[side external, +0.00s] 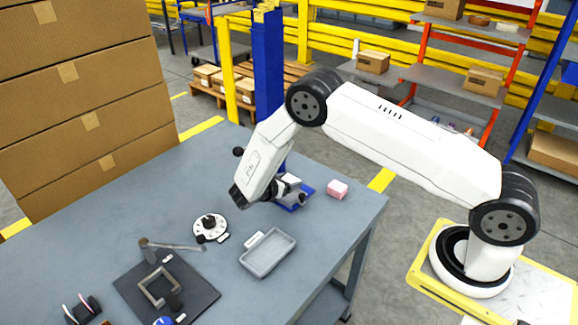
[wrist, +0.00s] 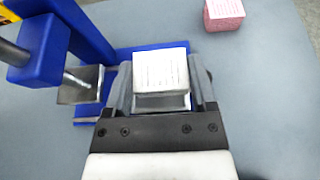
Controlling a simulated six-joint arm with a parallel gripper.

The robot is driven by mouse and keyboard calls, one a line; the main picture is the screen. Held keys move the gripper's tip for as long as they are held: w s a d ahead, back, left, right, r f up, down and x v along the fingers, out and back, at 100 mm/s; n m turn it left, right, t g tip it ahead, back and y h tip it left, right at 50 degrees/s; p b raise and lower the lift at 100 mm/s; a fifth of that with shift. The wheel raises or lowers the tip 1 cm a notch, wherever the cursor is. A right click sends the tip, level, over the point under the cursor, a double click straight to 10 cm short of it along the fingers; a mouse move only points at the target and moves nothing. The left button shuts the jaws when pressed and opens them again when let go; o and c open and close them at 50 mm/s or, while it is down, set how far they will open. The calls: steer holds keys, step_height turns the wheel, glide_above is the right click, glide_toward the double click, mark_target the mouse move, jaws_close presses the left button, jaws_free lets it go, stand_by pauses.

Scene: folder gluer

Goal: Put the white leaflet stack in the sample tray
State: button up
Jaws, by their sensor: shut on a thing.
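The white leaflet stack (wrist: 160,75) is between the fingers of my gripper (wrist: 160,92) in the wrist view, with printed lines on its top face. My gripper is shut on it. In the side view my gripper (side external: 290,192) is at the blue base plate of a blue post, and the stack is mostly hidden there. I cannot tell whether the stack touches the blue plate. The grey sample tray (side external: 268,253) lies on the table in front of my gripper, and no object shows in it.
A pink stack (side external: 338,189) stands right of the blue base plate (side external: 302,196). A white dial (side external: 210,228) and a dark mat (side external: 165,292) with a metal frame lie left of the tray. Cardboard boxes (side external: 80,90) stand behind the table's left side.

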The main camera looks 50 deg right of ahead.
steer(key=shift+w+f, duration=0.4)
steer(key=shift+f, duration=1.4)
steer(key=shift+f, duration=0.15)
steer(key=o, duration=1.1)
steer(key=shift+o, duration=0.2)
steer(key=shift+s, duration=0.1)
steer(key=shift+v, duration=3.9)
steer(key=shift+d, duration=0.1)
